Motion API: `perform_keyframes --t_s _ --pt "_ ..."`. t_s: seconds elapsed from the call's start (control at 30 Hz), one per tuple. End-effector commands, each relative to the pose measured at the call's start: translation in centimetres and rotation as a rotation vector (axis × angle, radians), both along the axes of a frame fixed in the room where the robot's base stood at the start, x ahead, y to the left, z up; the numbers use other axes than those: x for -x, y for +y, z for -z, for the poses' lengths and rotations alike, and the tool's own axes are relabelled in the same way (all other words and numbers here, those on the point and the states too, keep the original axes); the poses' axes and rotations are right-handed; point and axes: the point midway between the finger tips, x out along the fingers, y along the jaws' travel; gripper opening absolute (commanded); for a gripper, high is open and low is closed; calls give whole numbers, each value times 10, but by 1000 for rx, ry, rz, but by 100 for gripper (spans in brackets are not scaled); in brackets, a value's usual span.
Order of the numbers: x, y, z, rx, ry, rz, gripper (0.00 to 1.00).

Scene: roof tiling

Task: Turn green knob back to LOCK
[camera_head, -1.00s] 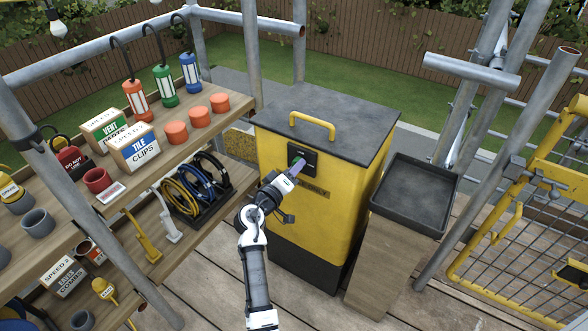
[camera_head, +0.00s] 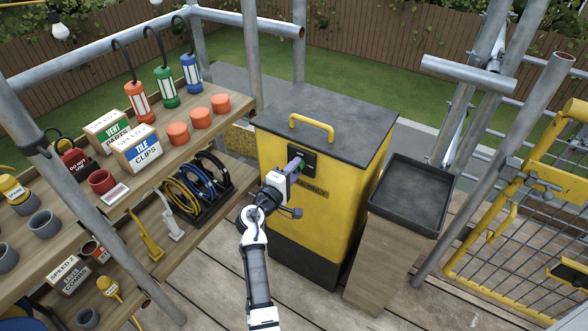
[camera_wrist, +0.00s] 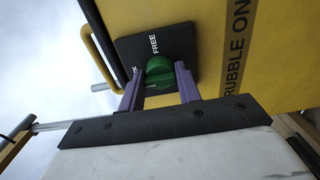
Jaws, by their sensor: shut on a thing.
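The green knob (camera_wrist: 160,70) sits on a black plate (camera_wrist: 134,50) on the front of the yellow rubble bin. The plate carries the word FREE and a second label partly hidden by a finger, ending in K. My gripper (camera_wrist: 160,82) has its two purple fingers on either side of the knob and is shut on it. In the head view my gripper (camera_head: 294,166) reaches the black plate (camera_head: 306,160) on the yellow bin (camera_head: 330,215), and the knob is mostly hidden there. The bin's grey lid (camera_head: 340,112) is down.
A black tray (camera_head: 452,195) on a wooden stand is right of the bin. Shelves (camera_head: 200,140) with lanterns, orange cups and boxes stand on the left. Scaffold poles (camera_head: 510,110) and a yellow mesh gate (camera_head: 530,240) are on the right. Plank floor lies in front.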

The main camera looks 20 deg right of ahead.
Motion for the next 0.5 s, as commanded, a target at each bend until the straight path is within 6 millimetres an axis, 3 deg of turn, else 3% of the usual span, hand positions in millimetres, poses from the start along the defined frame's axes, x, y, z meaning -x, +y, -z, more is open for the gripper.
perform_keyframes --t_s 0.43,0.47,0.5 --pt "0 0 0 9 10 -1 11" --pt "0 0 0 9 10 -1 35" --pt "0 0 0 9 10 -1 40"
